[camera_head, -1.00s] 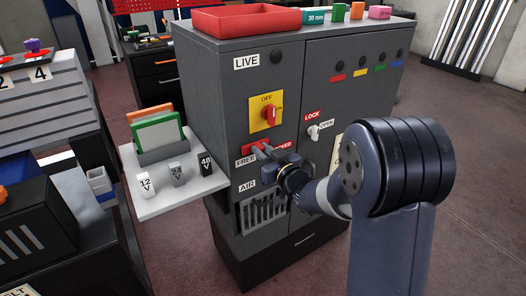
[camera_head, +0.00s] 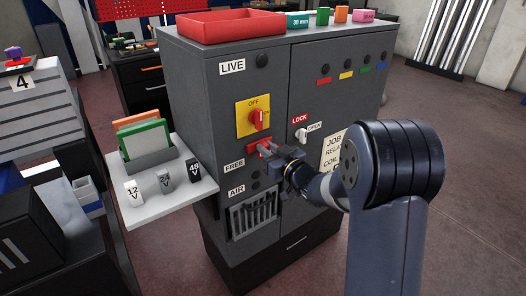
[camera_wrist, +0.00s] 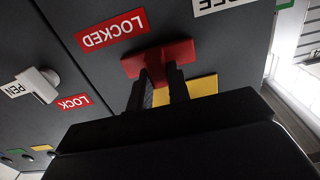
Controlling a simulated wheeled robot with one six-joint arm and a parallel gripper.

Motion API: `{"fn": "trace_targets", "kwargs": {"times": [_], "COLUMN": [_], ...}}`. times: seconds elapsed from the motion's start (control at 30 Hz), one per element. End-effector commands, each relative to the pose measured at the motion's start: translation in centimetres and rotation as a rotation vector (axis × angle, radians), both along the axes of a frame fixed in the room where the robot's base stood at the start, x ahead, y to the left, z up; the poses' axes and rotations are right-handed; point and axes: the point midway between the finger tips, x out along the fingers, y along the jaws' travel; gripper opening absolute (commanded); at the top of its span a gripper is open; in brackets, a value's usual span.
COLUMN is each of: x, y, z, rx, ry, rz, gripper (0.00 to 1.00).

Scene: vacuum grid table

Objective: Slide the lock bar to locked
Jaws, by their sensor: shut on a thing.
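The red lock bar (camera_head: 264,142) is on the grey cabinet's front, below the yellow switch plate. In the wrist view, which is upside down, the red bar (camera_wrist: 158,58) lies between the red LOCKED label (camera_wrist: 110,30) and the white FREE label (camera_wrist: 222,4), nearer LOCKED. My gripper (camera_head: 268,148) is at the bar. In the wrist view both fingers (camera_wrist: 162,82) are closed on its projecting part. The FREE label (camera_head: 234,165) also shows in the head view. The LOCKED label is hidden there behind my gripper.
The red and yellow OFF switch (camera_head: 257,119) sits just above the bar. The white LOCK/OPEN latch (camera_head: 301,134) is to the right. A white side shelf (camera_head: 150,212) with cards and voltage blocks juts out at left. A barred vent (camera_head: 254,213) is below.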

Motion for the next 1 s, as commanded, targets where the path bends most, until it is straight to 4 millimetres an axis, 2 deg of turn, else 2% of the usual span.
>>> {"fn": "trace_targets", "kwargs": {"times": [0.1,0.13,0.37,0.6,0.73,1.0], "x": [0.0,0.0,0.0,-0.1,-0.8,-5.0], "y": [0.0,0.0,0.1,0.0,-0.5,-3.4], "z": [0.0,0.1,0.0,0.0,0.0,0.0], "rx": [0.001,0.001,0.0,0.0,-0.001,0.0], "ry": [0.0,0.0,0.0,0.0,0.001,0.0], "rz": [0.0,0.0,0.0,0.0,-0.001,-0.004], "gripper": [0.0,0.2,0.39,0.4,0.4,0.4]}}
